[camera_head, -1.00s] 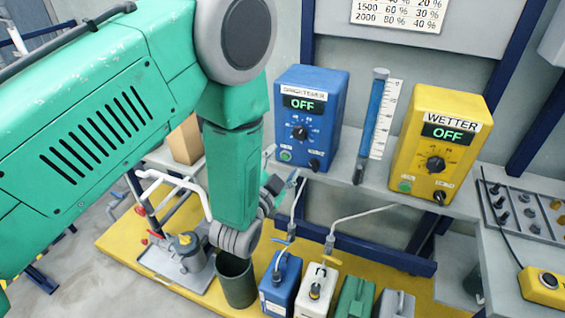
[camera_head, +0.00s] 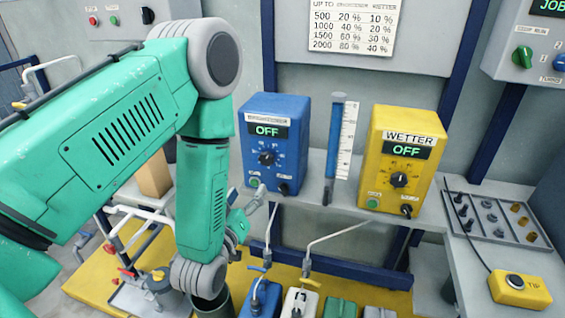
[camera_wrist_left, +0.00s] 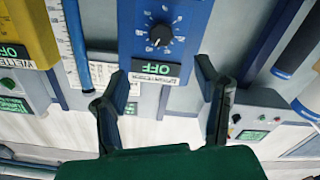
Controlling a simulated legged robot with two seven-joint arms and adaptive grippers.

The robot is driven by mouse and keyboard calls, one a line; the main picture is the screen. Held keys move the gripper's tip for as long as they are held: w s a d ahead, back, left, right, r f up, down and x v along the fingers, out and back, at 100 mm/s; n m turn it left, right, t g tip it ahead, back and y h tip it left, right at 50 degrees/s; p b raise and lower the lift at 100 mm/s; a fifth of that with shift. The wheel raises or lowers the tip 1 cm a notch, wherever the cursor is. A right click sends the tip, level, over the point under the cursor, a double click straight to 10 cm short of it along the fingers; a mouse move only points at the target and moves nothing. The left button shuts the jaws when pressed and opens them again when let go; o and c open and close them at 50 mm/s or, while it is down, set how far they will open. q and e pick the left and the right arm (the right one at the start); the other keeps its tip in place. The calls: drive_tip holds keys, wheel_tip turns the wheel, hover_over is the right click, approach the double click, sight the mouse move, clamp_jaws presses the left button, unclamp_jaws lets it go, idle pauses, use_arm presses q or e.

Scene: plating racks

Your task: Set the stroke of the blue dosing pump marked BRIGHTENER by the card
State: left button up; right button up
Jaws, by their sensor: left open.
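The blue dosing pump (camera_head: 273,146) stands on the grey shelf, with a display reading OFF, a black stroke knob (camera_head: 267,157) and a green button below. Its label is too small to read surely in the head view. In the left wrist view the pump (camera_wrist_left: 190,45) appears upside down, with its knob (camera_wrist_left: 160,35) at the top. The card (camera_head: 352,27) on the back wall lists rows 500 to 2000 with percentages in two columns. My left gripper (camera_wrist_left: 160,90) is open and empty, its fingers apart below the pump's knob in the picture. My right gripper is not in view.
A yellow pump marked WETTER (camera_head: 399,163), also OFF, stands right of a blue level tube (camera_head: 334,145). Several canisters (camera_head: 262,297) with hoses stand below the shelf. A tray of pegs (camera_head: 497,217) and a yellow button box (camera_head: 520,287) lie at right.

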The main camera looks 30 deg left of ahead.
sight(265, 161)
use_arm(q)
drive_tip(key=x, duration=1.3)
drive_tip(key=shift+w+a+p, duration=0.1)
drive_tip(key=shift+w+p, duration=0.05)
drive_tip(key=shift+p, duration=0.15)
drive_tip(key=c, duration=1.1)
